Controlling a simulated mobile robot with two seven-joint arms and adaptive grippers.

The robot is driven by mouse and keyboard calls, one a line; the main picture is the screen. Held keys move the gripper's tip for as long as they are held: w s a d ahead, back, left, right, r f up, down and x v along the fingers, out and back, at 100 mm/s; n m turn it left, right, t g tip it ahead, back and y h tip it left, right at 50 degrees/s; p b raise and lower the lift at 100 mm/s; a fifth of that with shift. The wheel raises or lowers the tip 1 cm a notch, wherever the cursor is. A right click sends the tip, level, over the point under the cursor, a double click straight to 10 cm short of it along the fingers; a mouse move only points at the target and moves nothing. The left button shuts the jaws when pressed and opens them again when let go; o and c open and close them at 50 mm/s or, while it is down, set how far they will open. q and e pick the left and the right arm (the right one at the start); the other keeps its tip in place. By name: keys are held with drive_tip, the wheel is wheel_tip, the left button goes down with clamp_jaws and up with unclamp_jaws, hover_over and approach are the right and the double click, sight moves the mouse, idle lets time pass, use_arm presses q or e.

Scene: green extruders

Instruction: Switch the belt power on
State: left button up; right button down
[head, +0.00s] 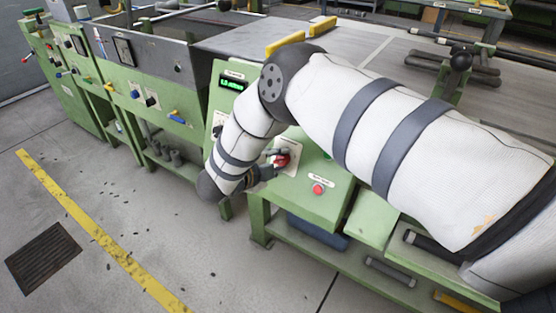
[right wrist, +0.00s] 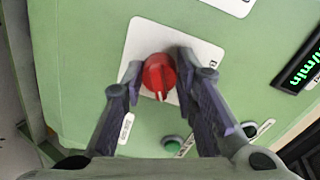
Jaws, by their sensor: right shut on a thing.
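The red rotary knob (head: 281,160) sits on a white plate on the sloped green control panel (head: 312,168). In the right wrist view the red knob (right wrist: 158,76) stands between the fingertips of my right gripper (right wrist: 155,78), with its pale pointer mark toward the bottom of the picture. My right gripper (head: 271,163) is shut on this knob. The knob's label cannot be read, so I cannot confirm that it is the belt power switch. My left gripper is not in view.
A red button (head: 318,189) sits right of the knob on the panel. A green button (right wrist: 172,143) and a black knob (right wrist: 249,129) show in the wrist view. A green-lit display (head: 233,84) is above left. Open floor lies at the left.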

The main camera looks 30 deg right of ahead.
idle(0.4)
drive_tip(key=c, duration=1.3)
unclamp_jaws()
drive_tip(key=v, duration=1.2)
drive_tip(key=shift+w, duration=0.1)
